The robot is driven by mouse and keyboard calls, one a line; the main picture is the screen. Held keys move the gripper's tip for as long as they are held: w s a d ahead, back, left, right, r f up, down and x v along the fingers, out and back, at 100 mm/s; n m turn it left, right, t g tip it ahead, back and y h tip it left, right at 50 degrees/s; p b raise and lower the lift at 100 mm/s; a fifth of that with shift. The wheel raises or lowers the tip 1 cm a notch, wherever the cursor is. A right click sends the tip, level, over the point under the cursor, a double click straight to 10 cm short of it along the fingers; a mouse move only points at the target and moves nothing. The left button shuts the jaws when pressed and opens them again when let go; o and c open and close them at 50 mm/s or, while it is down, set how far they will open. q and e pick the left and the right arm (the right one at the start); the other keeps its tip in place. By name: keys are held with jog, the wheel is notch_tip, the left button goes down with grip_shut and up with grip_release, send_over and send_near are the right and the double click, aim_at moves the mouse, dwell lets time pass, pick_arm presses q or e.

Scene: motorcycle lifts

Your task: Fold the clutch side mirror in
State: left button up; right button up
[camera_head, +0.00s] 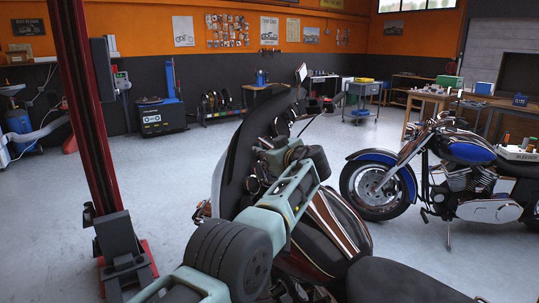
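A motorcycle stands in front of me, its tank (338,228) and dark seat (405,283) nearest and its tall dark front fairing (247,150) beyond. A small pale-faced mirror (302,72) stands up above the handlebar area; I cannot tell for sure that it is the clutch side one. My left arm reaches up over the motorcycle from the bottom. My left gripper (289,140) is at the handlebar area, below the mirror and apart from it in the picture. Its fingers are hard to make out against the dark parts. My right gripper is out of view.
A red lift post (88,120) with a dark base stands at the left. A blue and chrome motorcycle (465,165) stands at the right. A trolley (363,98) and benches are at the back. The grey floor between is mostly clear.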

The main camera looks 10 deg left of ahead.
pick_arm(q)
jog(key=shift+a, duration=0.15)
jog(key=shift+s, duration=0.1)
jog(key=shift+s+d+r, duration=0.1)
jog(key=shift+s+d, duration=0.05)
jog(key=shift+d, duration=0.25)
jog(key=shift+v, duration=3.35)
jog(key=shift+s, duration=0.1)
